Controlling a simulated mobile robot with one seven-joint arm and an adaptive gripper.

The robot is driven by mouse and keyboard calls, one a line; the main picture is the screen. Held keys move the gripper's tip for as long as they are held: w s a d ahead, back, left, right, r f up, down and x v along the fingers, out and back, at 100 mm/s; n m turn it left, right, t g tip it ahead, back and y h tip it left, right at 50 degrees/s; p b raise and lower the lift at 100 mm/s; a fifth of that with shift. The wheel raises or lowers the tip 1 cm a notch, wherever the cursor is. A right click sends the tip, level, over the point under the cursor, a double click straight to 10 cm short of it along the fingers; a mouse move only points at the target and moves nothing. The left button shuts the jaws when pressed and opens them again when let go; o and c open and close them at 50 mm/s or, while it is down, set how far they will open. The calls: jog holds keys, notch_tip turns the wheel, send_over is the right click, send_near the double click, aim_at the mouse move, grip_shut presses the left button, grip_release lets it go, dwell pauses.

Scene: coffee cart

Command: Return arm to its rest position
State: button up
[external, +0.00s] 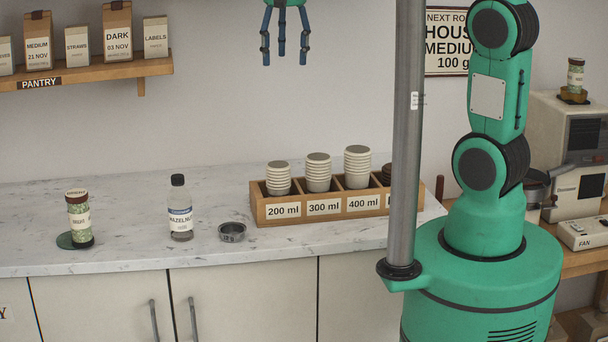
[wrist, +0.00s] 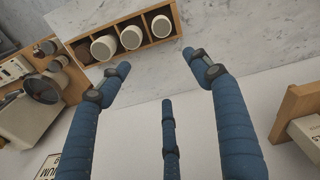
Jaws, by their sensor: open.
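My gripper (external: 284,50) hangs at the top of the external view, its dark blue fingers pointing down and spread apart. It is open and empty, high above the marble counter and to the left of my grey column. In the wrist view my gripper (wrist: 165,85) shows three blue segmented fingers with nothing between them. The upper part of my arm is outside the external view. My arm's lower green links rise from the base at the right.
A wooden cup holder (external: 325,207) with stacked cups stands on the counter (external: 130,235). A hazelnut bottle (external: 180,210), a small metal cup (external: 232,232) and a green-filled jar (external: 79,217) stand left of it. A pantry shelf (external: 95,73) is at upper left. The air around my gripper is clear.

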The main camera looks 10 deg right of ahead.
jog(key=s+d+r+m+t, duration=0.1)
jog(key=s+d, duration=0.1)
jog(key=d, duration=0.8)
jog(key=s+d+r+m+t, duration=0.1)
jog(key=s+d+r, duration=0.15)
jog(key=d, duration=0.75)
jog(key=s+d+f+m+t+b, duration=0.1)
jog(key=s+d+f+m+t, duration=0.1)
jog(key=s+d, duration=0.8)
jog(key=d+f+m, duration=0.1)
jog(key=d+f, duration=0.1)
jog(key=d, duration=0.1)
jog(key=shift+s+d+f+t+b, duration=0.2)
jog(key=shift+s+t+b, duration=0.1)
jog(key=shift+t+b, duration=0.1)
